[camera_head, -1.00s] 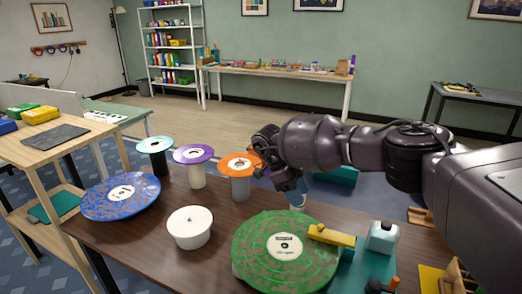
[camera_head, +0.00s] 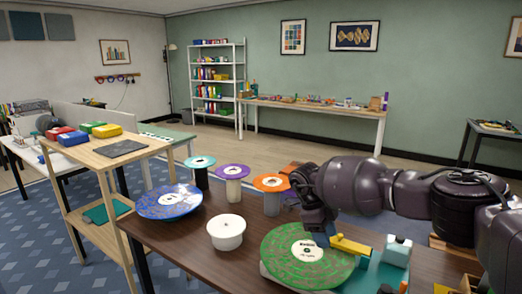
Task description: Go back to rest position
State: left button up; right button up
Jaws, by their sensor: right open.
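My right arm comes in from the right, and its gripper (camera_head: 318,222) hangs over the dark table, just behind the green patterned disc (camera_head: 305,256). The gripper is open, and no object shows in it. Its fingers are partly hidden by the wrist. A yellow bar (camera_head: 350,246) lies close beside it at the disc's right edge. My left gripper is not in the picture.
On the table (camera_head: 185,242) stand a blue disc (camera_head: 168,201), a white round tub (camera_head: 226,232) and posts with teal (camera_head: 199,162), purple (camera_head: 232,172) and orange (camera_head: 271,182) discs. A wooden shelf stand (camera_head: 85,155) is at left.

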jog(key=s+a+r+m+t+y, duration=0.15)
jog(key=a+y, duration=0.45)
jog(key=a, duration=0.6)
jog(key=s+a+r+n+y, duration=0.1)
jog(key=a+r+y, duration=0.1)
jog(key=a+y, duration=0.65)
jog(key=s+a+r+m+t+y, duration=0.45)
jog(key=a+r+m+y, duration=0.3)
jog(key=a+m, duration=0.3)
jog(key=s+d+f+m+t+h, duration=0.2)
jog(key=d+f+m+t+h, duration=0.5)
jog(key=d+m, duration=0.6)
jog(key=s+d+f+m+t+h, duration=0.2)
jog(key=d+f+m+t+h, duration=0.35)
jog(key=d+m, duration=0.75)
jog(key=s+d+f+m+g+h, duration=0.1)
jog(key=s+d+f+m, duration=0.2)
jog(key=s+d+f, duration=0.2)
jog(key=s+d+f+m+g+h, duration=0.2)
jog(key=s+d+f, duration=0.3)
jog(key=s+f, duration=0.5)
jog(key=s+d+f+m+g+h, duration=0.2)
jog(key=s+d+f+m, duration=0.2)
jog(key=s+f, duration=0.4)
jog(key=s+d, duration=0.1)
jog(key=s, duration=0.2)
jog(key=shift+s+d, duration=0.25)
jog(key=shift+s, duration=0.1)
